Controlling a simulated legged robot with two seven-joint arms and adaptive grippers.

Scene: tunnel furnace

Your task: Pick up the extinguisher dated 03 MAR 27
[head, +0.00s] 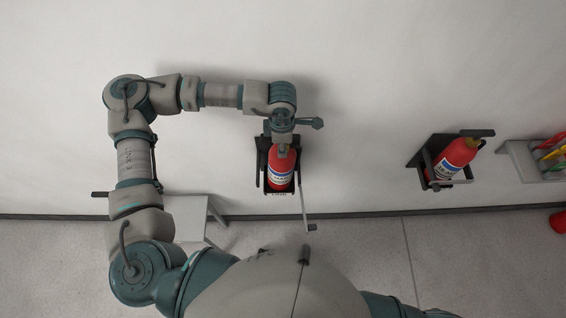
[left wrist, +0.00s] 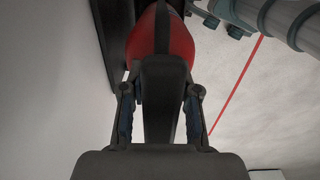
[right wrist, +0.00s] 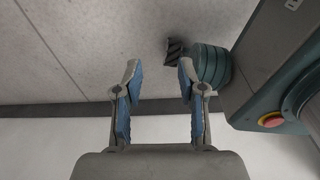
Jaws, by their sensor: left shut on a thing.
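A red extinguisher (head: 281,169) with a white and blue label sits upright in a black wall bracket (head: 262,165) in the head view. The date on it is too small to read. My left gripper (left wrist: 161,92) is shut on the extinguisher's black top handle, and the red body (left wrist: 160,42) shows beyond the fingers in the left wrist view. A second red extinguisher (head: 457,157) leans in its own bracket farther right; its date cannot be read either. My right gripper (right wrist: 158,78) is open and empty above the floor in the right wrist view.
A grey wall shelf (head: 522,160) with coloured items is at the far right. A small grey table (head: 195,210) stands against the wall under my left arm. A red object (head: 558,221) is at the right edge. The wall between the two brackets is clear.

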